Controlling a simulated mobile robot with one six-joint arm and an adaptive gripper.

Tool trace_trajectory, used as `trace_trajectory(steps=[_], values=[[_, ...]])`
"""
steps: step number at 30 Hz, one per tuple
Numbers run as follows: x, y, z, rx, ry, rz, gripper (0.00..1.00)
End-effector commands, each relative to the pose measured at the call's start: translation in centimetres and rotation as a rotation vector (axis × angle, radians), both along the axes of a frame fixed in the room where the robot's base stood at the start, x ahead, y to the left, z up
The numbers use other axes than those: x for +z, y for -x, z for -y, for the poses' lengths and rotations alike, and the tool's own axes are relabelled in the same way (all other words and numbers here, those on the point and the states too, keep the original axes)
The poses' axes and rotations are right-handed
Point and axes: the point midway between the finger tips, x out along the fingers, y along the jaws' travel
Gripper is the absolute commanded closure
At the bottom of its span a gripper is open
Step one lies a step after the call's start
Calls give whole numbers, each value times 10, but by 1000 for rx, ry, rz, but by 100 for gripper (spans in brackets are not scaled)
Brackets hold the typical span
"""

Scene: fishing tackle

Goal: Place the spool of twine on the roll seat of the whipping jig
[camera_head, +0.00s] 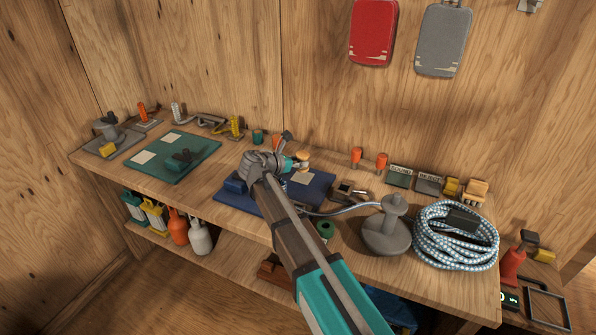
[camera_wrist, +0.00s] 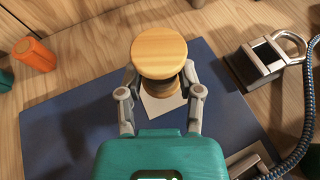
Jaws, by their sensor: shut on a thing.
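The spool of twine (camera_wrist: 160,50) has a round, light wooden top flange and a darker core below it. My gripper (camera_wrist: 160,88) is shut on it, one finger on each side. In the head view the spool (camera_head: 303,156) shows small at the end of my gripper (camera_head: 296,163), over the blue mat (camera_head: 232,202). Its lower part is mostly hidden by the flange and fingers. I cannot tell for sure which fixture is the whipping jig. A grey stand with a round base and upright post (camera_head: 388,236) is to the right of my arm.
A coiled blue-white rope (camera_head: 428,252) lies at the bench's right. A metal clamp-like piece (camera_wrist: 262,68) sits right of the spool. Orange cylinders (camera_wrist: 36,54) stand behind. A green mat (camera_head: 203,151) and a grey fixture (camera_head: 103,147) are at left. My arm hides part of the bench.

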Motion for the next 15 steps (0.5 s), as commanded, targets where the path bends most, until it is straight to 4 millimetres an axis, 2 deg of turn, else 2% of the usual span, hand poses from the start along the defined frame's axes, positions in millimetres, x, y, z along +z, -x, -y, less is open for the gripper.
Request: trace_trajectory(steps=[2, 9, 15], values=[[-9, -5, 2, 0, 0, 0, 100], [-29, -3, 2, 0, 0, 0, 100], [-35, -3, 2, 0, 0, 0, 100]])
